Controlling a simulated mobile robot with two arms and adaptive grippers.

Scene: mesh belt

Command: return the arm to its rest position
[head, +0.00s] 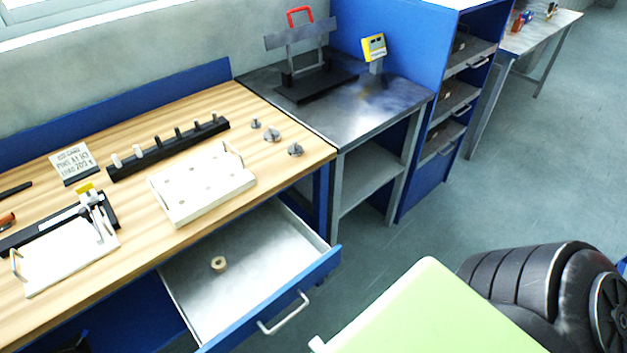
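A black ribbed form (540,295) with a round hub fills the lower right corner, close to the camera. It looks like part of my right arm or gripper. No fingertips can be made out on it, so its opening and any hold are hidden. It appears in front of the floor and apart from the workbench. My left arm and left gripper do not show.
The wooden bench (285,165) carries a white plate (203,186), a black pin rack (165,148) and small metal parts. Its drawer (285,240) stands open with a ring (219,263) inside. A light green panel (440,315) is in front. Floor (550,170) is clear at right.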

